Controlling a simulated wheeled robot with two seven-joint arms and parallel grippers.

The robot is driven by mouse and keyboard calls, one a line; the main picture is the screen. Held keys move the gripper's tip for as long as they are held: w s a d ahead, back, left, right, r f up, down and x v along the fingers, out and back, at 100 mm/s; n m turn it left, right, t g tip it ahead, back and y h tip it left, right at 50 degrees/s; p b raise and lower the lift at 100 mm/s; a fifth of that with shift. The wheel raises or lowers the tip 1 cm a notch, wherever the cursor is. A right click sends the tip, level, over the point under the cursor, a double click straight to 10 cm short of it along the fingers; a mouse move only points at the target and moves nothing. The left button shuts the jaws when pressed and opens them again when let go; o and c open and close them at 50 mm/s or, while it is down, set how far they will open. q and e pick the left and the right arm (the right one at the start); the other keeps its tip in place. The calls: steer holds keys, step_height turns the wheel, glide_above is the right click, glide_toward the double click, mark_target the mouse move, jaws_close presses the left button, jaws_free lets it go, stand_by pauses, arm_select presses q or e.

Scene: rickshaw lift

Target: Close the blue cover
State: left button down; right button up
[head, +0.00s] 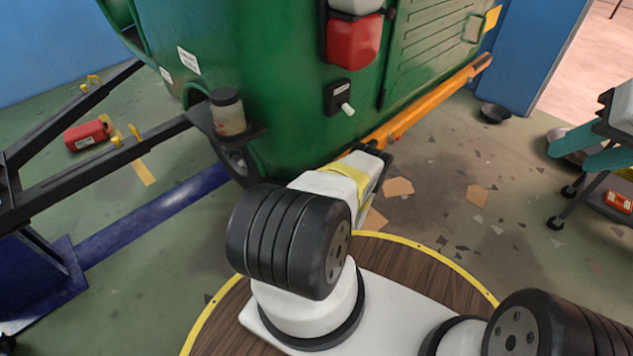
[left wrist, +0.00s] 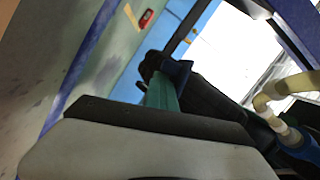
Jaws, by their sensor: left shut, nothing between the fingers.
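I cannot make out a part that is clearly the blue cover. A tall blue panel (head: 533,50) stands behind the green rickshaw body (head: 270,75). My left gripper (left wrist: 150,120) shows as a pale body with a dark edge low in the left wrist view. It is shut and holds nothing. A teal bar and a dark part appear beyond it.
An orange bar (head: 430,108) runs along the rickshaw's lower side. Black shafts (head: 110,160) and a blue beam (head: 150,225) cross the left side. A red box (head: 87,134) lies on the floor. Teal-legged equipment (head: 590,140) stands at right. Debris-strewn floor lies between.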

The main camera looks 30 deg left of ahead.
arm_select(q)
steer(key=shift+s+a+r, duration=0.2)
steer(key=shift+s+r, duration=0.2)
steer(key=shift+s, duration=0.25)
steer(key=m, duration=0.2)
steer(key=shift+s+r+m+y, duration=0.1)
steer(key=shift+r+m+y, duration=0.2)
steer(key=shift+r, duration=0.35)
steer(key=m, duration=0.3)
steer(key=shift+r+y, duration=0.4)
steer(key=shift+r, duration=0.25)
